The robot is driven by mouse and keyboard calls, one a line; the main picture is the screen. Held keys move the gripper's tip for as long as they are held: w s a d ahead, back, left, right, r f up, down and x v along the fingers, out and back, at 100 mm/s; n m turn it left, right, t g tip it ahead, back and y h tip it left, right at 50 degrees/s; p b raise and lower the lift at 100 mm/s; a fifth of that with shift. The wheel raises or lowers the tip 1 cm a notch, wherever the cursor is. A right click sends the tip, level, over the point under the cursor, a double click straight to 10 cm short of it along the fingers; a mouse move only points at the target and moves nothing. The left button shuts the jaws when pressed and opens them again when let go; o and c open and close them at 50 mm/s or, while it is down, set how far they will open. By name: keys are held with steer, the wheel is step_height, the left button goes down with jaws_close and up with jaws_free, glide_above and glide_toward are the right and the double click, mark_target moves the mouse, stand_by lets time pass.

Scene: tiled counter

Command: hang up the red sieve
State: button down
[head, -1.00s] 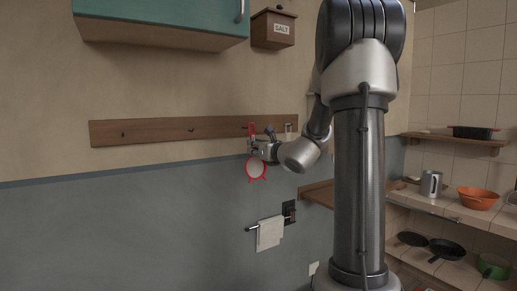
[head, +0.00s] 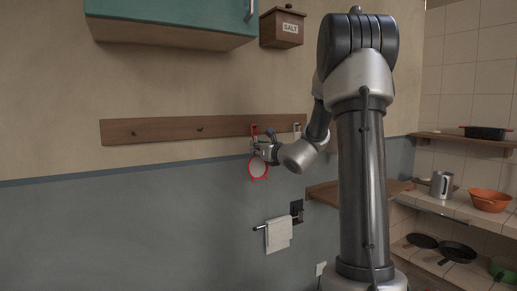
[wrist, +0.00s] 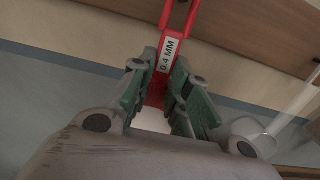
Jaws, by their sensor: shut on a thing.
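The red sieve (head: 258,178) is upright in front of the wall, its round mesh hanging down and its handle pointing up. My gripper (head: 262,150) is shut on its handle. In the wrist view the red handle (wrist: 155,97), with a "0.4 MM" label, sits between the fingers of my gripper (wrist: 162,85). The handle's upper end overlaps the wooden rail (head: 180,128) in the head view. Two dark hooks show on the rail left of the sieve. I cannot tell whether the handle touches the rail or a hook.
A whitish object (head: 297,130) hangs at the rail's right end, close to my arm. Below are a towel (head: 278,235) on a bar and a wooden shelf (head: 340,192). A teal cabinet (head: 170,14) and a salt box (head: 282,28) are above. The rail's left part has free room.

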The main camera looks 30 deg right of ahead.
stand_by(0.4)
steer(key=c, duration=1.3)
jaws_free()
steer(key=shift+s, duration=0.1)
